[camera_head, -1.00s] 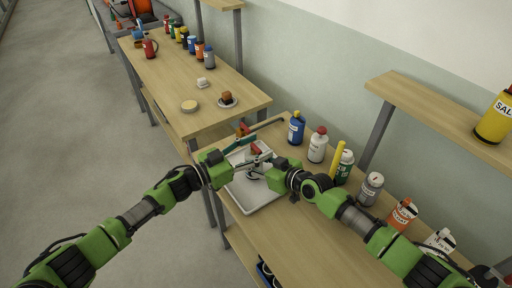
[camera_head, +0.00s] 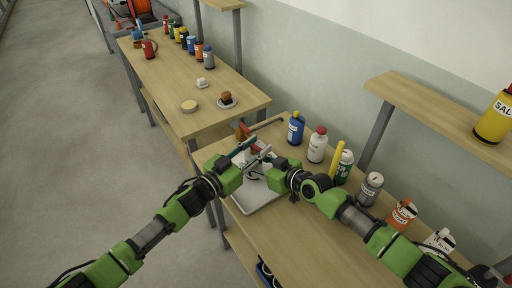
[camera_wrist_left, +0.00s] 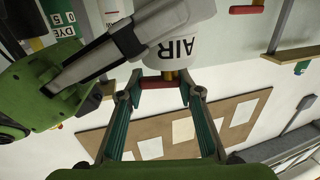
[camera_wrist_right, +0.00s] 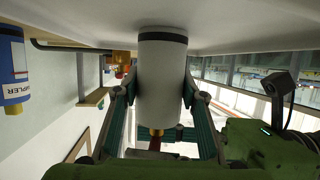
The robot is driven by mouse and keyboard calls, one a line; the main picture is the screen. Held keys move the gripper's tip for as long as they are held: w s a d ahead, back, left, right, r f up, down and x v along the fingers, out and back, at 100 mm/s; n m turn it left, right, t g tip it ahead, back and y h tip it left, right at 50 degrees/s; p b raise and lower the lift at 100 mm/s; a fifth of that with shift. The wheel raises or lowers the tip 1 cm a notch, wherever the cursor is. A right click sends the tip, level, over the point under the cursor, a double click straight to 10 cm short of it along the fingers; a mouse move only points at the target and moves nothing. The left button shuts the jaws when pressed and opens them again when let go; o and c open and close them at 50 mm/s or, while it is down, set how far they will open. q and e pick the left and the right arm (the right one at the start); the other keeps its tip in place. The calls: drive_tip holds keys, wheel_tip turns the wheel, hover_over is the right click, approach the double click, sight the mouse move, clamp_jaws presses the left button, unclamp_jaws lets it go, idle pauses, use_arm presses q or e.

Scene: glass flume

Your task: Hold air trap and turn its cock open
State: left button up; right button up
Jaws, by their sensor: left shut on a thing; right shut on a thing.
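The air trap is a white cylinder lettered AIR; it shows in the left wrist view (camera_wrist_left: 182,40) and the right wrist view (camera_wrist_right: 162,75). My right gripper (camera_head: 258,166) is shut around its body, a finger on each side. A brass stem (camera_wrist_left: 170,75) projects from the trap's end, with a red cock handle (camera_wrist_left: 160,83) on it. My left gripper (camera_wrist_left: 162,92) is shut on this handle, its teal fingers on either side. In the head view my left gripper (camera_head: 248,154) meets the right one above the tray, and the two largely hide the trap.
A pale tray (camera_head: 258,197) lies below the grippers on the wooden bench. A blue bottle (camera_head: 296,130), a white bottle (camera_head: 317,146) and several more containers line the wall side. A copper-coloured fitting (camera_wrist_right: 121,57) with a dark pipe is close by. The bench front is clear.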

use_arm(q)
drive_tip(key=shift+d+r+n+t+y, duration=0.15)
drive_tip(key=shift+d+n+t+y, duration=0.05)
drive_tip(key=shift+n+t+y, duration=0.55)
drive_tip(key=shift+d+r+n+t+y, duration=0.15)
drive_tip(key=shift+n+t+y, duration=0.4)
drive_tip(key=shift+y, duration=0.3)
drive_tip(key=shift+w+a+n+y, duration=0.1)
drive_tip(key=shift+n+y, duration=0.2)
drive_tip(key=shift+y, duration=0.1)
drive_tip(key=shift+a+f+y, duration=0.1)
drive_tip(key=shift+f+y, duration=0.05)
drive_tip(key=shift+y, duration=0.15)
drive_tip(key=o, duration=1.1)
drive_tip(key=shift+a+f, duration=0.1)
drive_tip(key=shift+s+a, duration=0.1)
drive_tip(key=shift+s, duration=0.15)
drive_tip(key=v, duration=1.1)
drive_tip(key=shift+s+f, duration=0.15)
drive_tip(key=shift+s, duration=0.1)
